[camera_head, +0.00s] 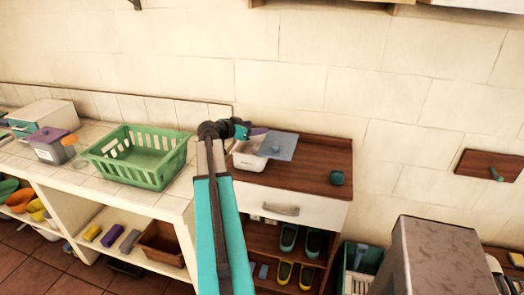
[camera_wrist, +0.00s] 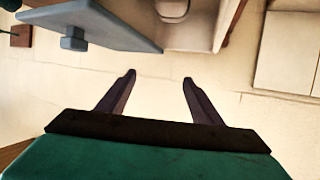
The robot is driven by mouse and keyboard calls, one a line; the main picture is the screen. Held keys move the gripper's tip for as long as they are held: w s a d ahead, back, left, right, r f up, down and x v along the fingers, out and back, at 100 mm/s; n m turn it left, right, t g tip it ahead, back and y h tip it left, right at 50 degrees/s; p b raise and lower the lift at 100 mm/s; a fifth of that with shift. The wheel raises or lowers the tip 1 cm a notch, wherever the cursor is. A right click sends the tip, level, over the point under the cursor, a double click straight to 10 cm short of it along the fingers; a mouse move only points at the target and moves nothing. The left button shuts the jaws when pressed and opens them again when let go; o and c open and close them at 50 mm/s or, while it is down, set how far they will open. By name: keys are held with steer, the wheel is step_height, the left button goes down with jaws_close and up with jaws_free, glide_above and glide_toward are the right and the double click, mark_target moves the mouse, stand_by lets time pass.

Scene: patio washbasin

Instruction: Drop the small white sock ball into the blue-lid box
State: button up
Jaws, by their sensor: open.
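A white box (camera_head: 247,157) stands on the wooden cabinet top, and part of it shows at the top of the wrist view (camera_wrist: 173,8). Its blue-grey lid (camera_head: 278,145) is at the box's right side, tilted; in the wrist view the lid (camera_wrist: 85,22) with its square knob is at the upper left. I cannot tell whether the lid touches the box. My gripper (camera_head: 258,131) is above the back of the box, near the lid. In the wrist view my gripper (camera_wrist: 159,78) is open with nothing between its fingers.
A small teal item (camera_head: 337,178) sits on the right of the wooden top (camera_head: 305,178). A green basket (camera_head: 140,155) and a purple-lidded container (camera_head: 50,145) stand on the tiled counter at left. A grey block-like thing (camera_head: 440,255) rises at lower right. The tiled wall is close behind.

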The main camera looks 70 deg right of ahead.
steer(key=shift+a, duration=0.1)
steer(key=b+v, duration=0.4)
steer(key=v, duration=0.9)
steer(key=shift+a+r, duration=0.2)
steer(key=shift+a, duration=0.05)
stand_by(0.5)
